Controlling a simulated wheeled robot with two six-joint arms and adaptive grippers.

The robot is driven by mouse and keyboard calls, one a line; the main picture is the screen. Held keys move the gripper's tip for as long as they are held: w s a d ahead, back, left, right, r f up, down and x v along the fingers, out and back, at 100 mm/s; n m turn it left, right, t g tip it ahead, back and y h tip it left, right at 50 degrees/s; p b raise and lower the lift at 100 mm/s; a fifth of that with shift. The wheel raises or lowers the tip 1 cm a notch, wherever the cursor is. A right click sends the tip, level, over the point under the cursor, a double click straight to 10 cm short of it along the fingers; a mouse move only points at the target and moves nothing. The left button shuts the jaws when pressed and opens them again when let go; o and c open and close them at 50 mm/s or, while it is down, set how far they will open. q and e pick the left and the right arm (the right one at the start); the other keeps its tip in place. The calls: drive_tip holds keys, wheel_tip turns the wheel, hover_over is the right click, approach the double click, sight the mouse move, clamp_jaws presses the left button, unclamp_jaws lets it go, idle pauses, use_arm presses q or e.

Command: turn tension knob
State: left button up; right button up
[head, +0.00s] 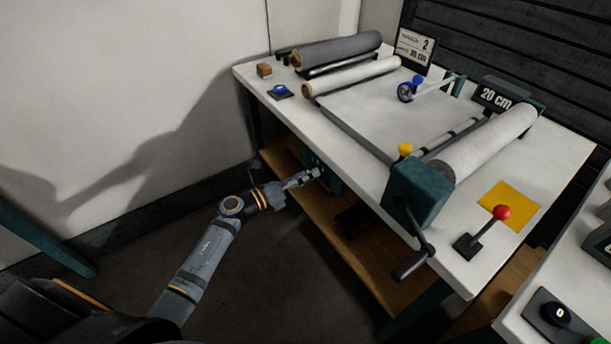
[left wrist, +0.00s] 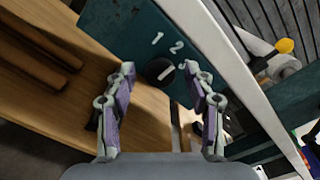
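The tension knob (left wrist: 159,71) is a dark round knob with a pale pointer mark. It sits on a teal panel (left wrist: 128,28) with white digits, of which 1 and 2 read clearly. In the head view the teal panel (head: 328,181) is below the table's front edge, partly hidden by my gripper. My left gripper (head: 306,178) is at this panel. In the left wrist view my left gripper (left wrist: 162,76) is open, with one finger on each side of the knob. I cannot tell whether the fingers touch it. My right gripper is not in view.
The white table (head: 345,138) edge runs just above the panel. A wooden shelf (head: 335,228) lies below. A teal crank housing (head: 418,190) with a black crank handle (head: 411,265) juts out to the right. A red-topped lever (head: 502,212) stands farther right.

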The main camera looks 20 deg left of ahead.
use_arm(q)
drive_tip(key=v, duration=1.2)
idle(0.3)
